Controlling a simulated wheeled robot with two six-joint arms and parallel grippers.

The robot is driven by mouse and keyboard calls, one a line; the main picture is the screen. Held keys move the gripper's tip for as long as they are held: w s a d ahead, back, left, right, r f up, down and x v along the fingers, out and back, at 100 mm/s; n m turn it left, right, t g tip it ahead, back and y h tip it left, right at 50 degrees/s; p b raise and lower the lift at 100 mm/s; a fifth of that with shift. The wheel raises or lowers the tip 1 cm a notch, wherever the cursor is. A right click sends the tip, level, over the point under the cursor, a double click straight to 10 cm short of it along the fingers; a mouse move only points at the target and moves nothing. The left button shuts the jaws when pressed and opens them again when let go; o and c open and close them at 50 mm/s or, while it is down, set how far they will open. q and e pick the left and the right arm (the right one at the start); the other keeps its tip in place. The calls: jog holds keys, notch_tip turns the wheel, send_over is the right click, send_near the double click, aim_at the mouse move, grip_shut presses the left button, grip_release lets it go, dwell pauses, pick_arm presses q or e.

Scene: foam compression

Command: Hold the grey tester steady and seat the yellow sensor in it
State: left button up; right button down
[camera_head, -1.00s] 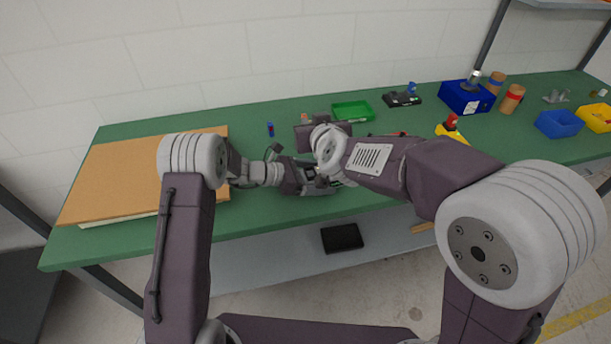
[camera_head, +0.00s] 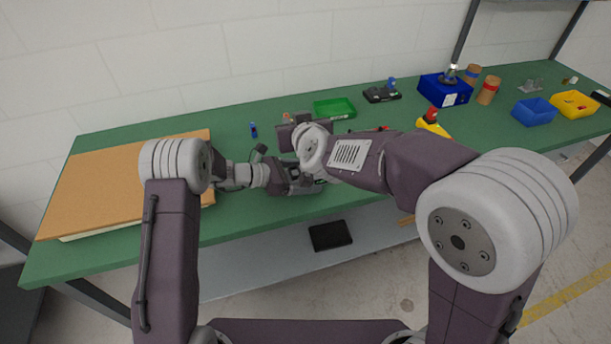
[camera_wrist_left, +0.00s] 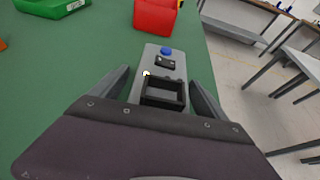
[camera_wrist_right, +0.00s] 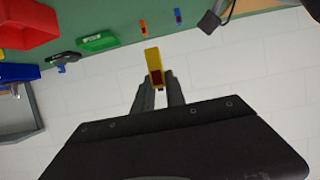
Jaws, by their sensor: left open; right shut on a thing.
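The grey tester (camera_wrist_left: 151,88) lies on the green bench in the left wrist view, with a blue button and a black square socket frame on top. My left gripper (camera_wrist_left: 160,76) is open, one finger on each side of it; I cannot tell whether they touch it. My right gripper (camera_wrist_right: 157,82) is shut on the yellow sensor (camera_wrist_right: 153,56), which has a dark red patch and sticks out beyond the fingertips. The sensor is apart from the tester. In the head view my right gripper (camera_head: 292,133) is above and behind my left one; my arms hide most of the tester.
A green tray (camera_head: 335,108) and a black device (camera_head: 381,95) stand at the back of the bench (camera_head: 230,222). A red bin (camera_wrist_left: 155,15) is just beyond the tester. A cardboard-coloured board (camera_head: 100,190) fills the left end. Blue (camera_head: 535,112) and yellow (camera_head: 574,104) bins stand right.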

pick_arm(q)
jog(key=v, duration=1.2)
